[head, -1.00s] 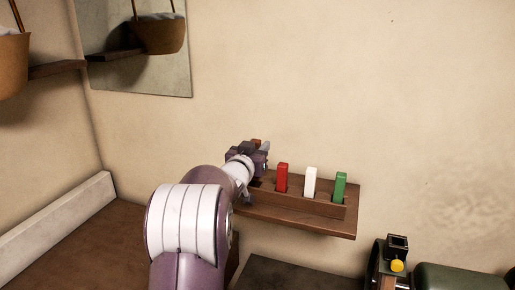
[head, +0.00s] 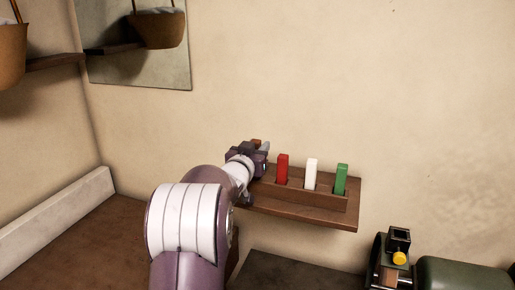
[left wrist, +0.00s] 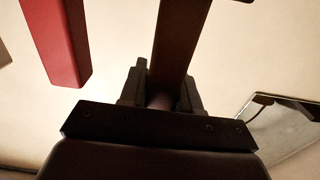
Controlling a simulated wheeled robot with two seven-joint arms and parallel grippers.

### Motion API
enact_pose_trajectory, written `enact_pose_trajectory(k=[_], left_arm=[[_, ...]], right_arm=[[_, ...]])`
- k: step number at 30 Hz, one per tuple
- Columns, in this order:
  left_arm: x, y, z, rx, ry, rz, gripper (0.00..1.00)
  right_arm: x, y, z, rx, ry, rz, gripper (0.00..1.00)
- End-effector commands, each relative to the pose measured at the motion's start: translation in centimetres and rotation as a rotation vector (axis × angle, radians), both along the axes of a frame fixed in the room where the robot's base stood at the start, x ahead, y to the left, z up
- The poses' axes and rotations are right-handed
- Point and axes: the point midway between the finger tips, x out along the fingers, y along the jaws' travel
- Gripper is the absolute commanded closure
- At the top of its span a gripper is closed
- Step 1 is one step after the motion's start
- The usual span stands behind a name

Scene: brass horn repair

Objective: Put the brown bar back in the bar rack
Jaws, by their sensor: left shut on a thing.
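My left gripper (head: 262,153) is at the left end of the bar rack (head: 305,201) on the wall shelf. It is shut on the brown bar (head: 257,142), whose small top end shows above the fingers in the head view. In the left wrist view the brown bar (left wrist: 180,40) runs between the two fingers (left wrist: 162,90). My gripper hides the bar's lower part in the head view, so I cannot tell whether it is in a slot. My right gripper is not in view.
A red bar (head: 282,170), a white bar (head: 311,174) and a green bar (head: 341,179) stand upright in the rack, the red one nearest my gripper. A mirror (head: 130,65) hangs at upper left. A dark green machine (head: 465,275) stands at lower right.

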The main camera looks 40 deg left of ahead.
Motion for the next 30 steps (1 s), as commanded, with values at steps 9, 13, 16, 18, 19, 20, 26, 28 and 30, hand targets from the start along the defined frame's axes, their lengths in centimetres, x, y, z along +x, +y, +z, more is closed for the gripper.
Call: enact_pose_trajectory(k=[9, 13, 16, 18, 19, 20, 26, 28, 30], left_arm=[[0.0, 0.0, -0.9, 0.000, -0.001, 0.000, 0.98], [0.0, 0.0, -1.2, 0.000, -0.001, 0.000, 0.98], [0.0, 0.0, -1.5, 0.000, -0.001, 0.000, 0.98], [0.0, 0.0, -1.6, 0.000, -0.001, 0.000, 0.98], [0.0, 0.0, -1.7, 0.000, -0.001, 0.000, 0.98], [0.0, 0.0, -1.8, 0.000, -0.001, 0.000, 0.98], [0.0, 0.0, -2.3, 0.000, -0.001, 0.000, 0.98], [0.0, 0.0, -2.5, 0.000, -0.001, 0.000, 0.98], [0.0, 0.0, -2.7, 0.000, -0.001, 0.000, 0.98]], right_arm=[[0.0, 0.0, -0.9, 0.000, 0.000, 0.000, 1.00], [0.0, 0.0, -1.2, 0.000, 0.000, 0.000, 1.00], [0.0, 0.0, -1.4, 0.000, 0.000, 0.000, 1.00], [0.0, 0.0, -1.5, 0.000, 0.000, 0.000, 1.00], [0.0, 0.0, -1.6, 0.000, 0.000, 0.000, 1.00], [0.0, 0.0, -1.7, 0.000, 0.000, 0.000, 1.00], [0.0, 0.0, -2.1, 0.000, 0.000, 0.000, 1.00], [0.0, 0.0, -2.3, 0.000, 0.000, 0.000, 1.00], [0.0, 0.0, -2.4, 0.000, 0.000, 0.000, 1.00]])
